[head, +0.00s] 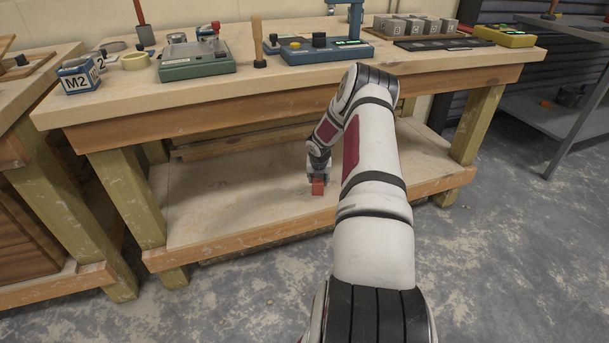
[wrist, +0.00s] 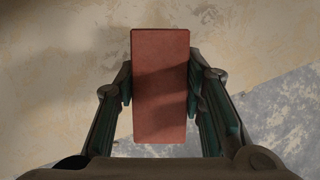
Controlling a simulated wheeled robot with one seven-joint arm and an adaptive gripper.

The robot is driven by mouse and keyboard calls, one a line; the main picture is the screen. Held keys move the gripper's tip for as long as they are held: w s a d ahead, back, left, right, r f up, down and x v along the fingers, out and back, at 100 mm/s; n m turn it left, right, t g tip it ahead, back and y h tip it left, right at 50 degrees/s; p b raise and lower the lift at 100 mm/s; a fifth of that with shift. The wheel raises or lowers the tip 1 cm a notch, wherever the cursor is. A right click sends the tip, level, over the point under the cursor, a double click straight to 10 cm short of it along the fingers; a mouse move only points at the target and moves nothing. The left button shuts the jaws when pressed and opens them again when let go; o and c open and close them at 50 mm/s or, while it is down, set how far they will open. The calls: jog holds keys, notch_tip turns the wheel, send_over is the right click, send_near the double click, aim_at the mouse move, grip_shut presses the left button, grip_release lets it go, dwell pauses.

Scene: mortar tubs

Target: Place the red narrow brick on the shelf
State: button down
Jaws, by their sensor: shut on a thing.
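The red narrow brick (wrist: 160,90) is between the two fingers of my gripper (wrist: 160,92), which is shut on its long sides in the wrist view. In the head view the brick (head: 318,187) shows as a small red block below my gripper (head: 317,175). It is over the low wooden shelf (head: 220,205) under the workbench, near the shelf's front part. I cannot tell whether the brick touches the shelf or hangs just above it. My arm hides part of the shelf to the right.
The bench top (head: 265,85) above the shelf holds a green device (head: 196,62), a blue device (head: 312,48) and several grey blocks. Wooden legs stand at left (head: 125,190) and right (head: 474,125). The visible shelf left of the brick is clear.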

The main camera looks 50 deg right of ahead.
jog(key=w+d+b, duration=0.1)
jog(key=w, duration=0.2)
jog(key=w+d+b, duration=0.1)
jog(key=w+b, duration=0.1)
jog(key=w, duration=0.2)
jog(key=w+d+f+b, duration=0.1)
jog(key=w, duration=0.2)
jog(key=shift+w, duration=0.4)
notch_tip(320, 180, down, 4)
jog(key=shift+r+b, duration=0.2)
jog(key=shift+b, duration=1.05)
jog(key=shift+r, duration=0.1)
jog(key=c, duration=1.1)
grip_release()
jog(key=shift+f, duration=0.2)
jog(key=shift+o, duration=0.2)
jog(key=shift+r, duration=0.1)
